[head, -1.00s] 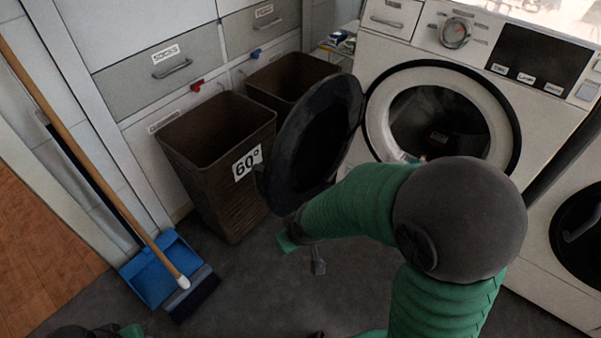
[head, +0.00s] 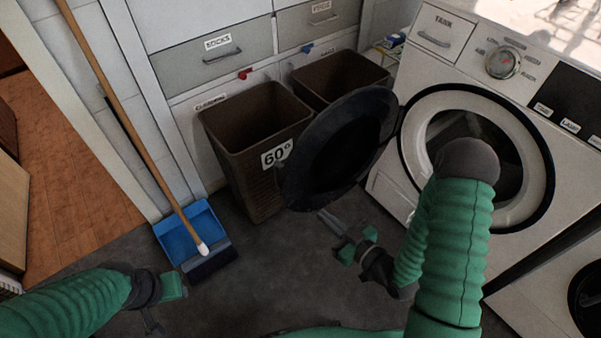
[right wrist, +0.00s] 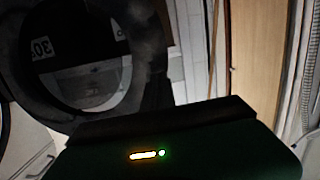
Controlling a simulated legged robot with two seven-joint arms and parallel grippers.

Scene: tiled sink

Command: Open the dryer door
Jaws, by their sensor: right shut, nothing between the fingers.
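The dryer door (head: 337,150) is a dark round door. It stands swung wide open to the left of the white dryer (head: 452,73), leaving the round opening (head: 525,165) uncovered, partly hidden by my right arm. My right gripper (head: 329,221) is shut and empty, below the door and apart from it in the picture. In the right wrist view a dark ring, apparently the door (right wrist: 151,62), fills the upper left. My left gripper (head: 153,322) is low at the left, far from the door; its fingers are too unclear to tell their state.
A brown bin marked 60° (head: 236,140) stands just left of the door, with a second bin (head: 338,72) behind. A broom (head: 150,150) and blue dustpan (head: 180,238) are further left. A second machine (head: 560,270) is at the right. Grey floor in front is free.

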